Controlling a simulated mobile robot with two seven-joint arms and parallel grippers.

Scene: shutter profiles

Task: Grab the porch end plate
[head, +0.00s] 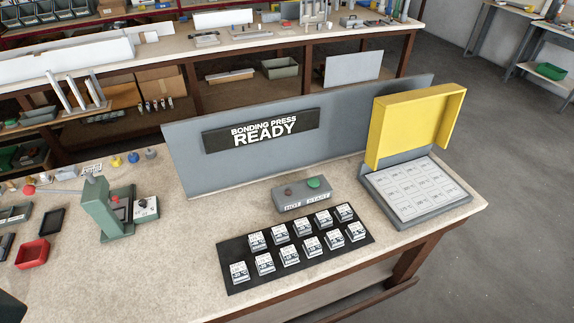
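I cannot pick out a porch end plate in the head view. A black mat (231,284) on the bench carries two rows of small white labelled blocks (264,263). Their small print is too fine to read, so I cannot tell whether any label names the plate. Neither of my grippers is in view.
Behind the mat stand a grey button box (290,201) and a grey panel with a "BONDING PRESS READY" sign (262,130). A press with a raised yellow lid (415,125) is at right. A green press (108,215) and red tray (32,253) are at left.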

